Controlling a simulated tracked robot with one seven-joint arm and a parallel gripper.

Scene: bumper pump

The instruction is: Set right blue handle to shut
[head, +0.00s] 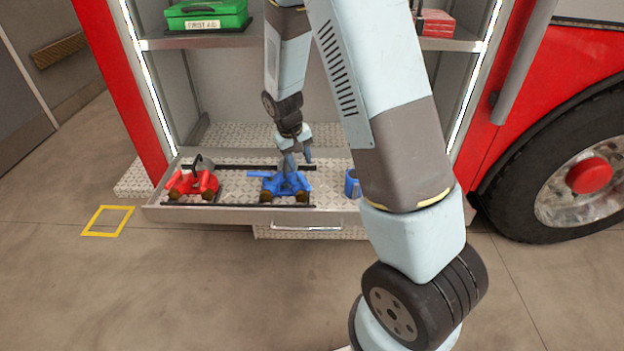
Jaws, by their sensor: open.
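A blue valve fitting (283,186) with brownish round ends sits on the pulled-out drawer tray (228,213), in the middle. A blue bar sticks out from its left side. A narrow blue part at its right side lies close under my gripper, and I cannot tell whether this is the right handle or how it is set. My gripper (298,161) points down just above the fitting, with its fingers apart and nothing seen between them. Whether a fingertip touches the blue part is too small to tell.
A red fitting (193,184) with a dark handle sits left on the tray. Another blue piece (351,184) is partly hidden behind my arm. The shelf above holds a green first aid box (207,15) and a red case (437,23). Compartment walls flank my arm.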

